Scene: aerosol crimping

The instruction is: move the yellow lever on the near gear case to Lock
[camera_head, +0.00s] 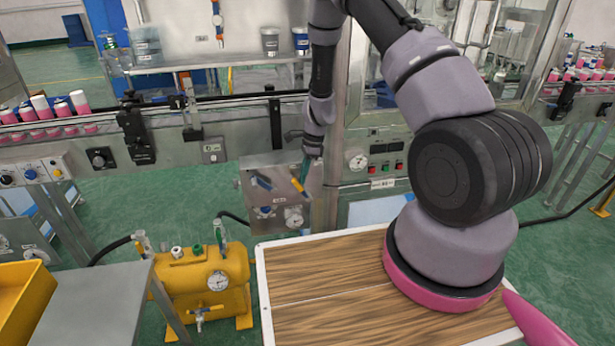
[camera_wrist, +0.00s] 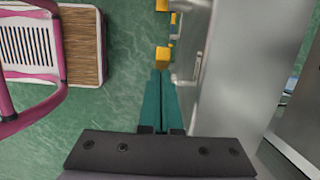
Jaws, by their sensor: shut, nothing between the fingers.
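A grey metal case (camera_head: 254,214) hangs below the conveyor in the middle of the head view. A small yellow lever (camera_head: 297,185) sits on the upper right of its front, tilted. My gripper (camera_head: 304,170) reaches down in front of the case, its teal fingers close to the lever. In the wrist view the fingers (camera_wrist: 161,75) are together and empty. A yellow block (camera_wrist: 162,57), seemingly the lever's end, lies just beyond their tips; I cannot tell whether they touch. The lever's pivot and markings are too small to read.
The case also carries a blue handle (camera_head: 262,183) and a round gauge (camera_head: 293,217). A control panel (camera_head: 386,158) stands to its right. A yellow tank (camera_head: 190,284) with valves stands on the floor at lower left. A grey table (camera_head: 100,300) is left of it.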

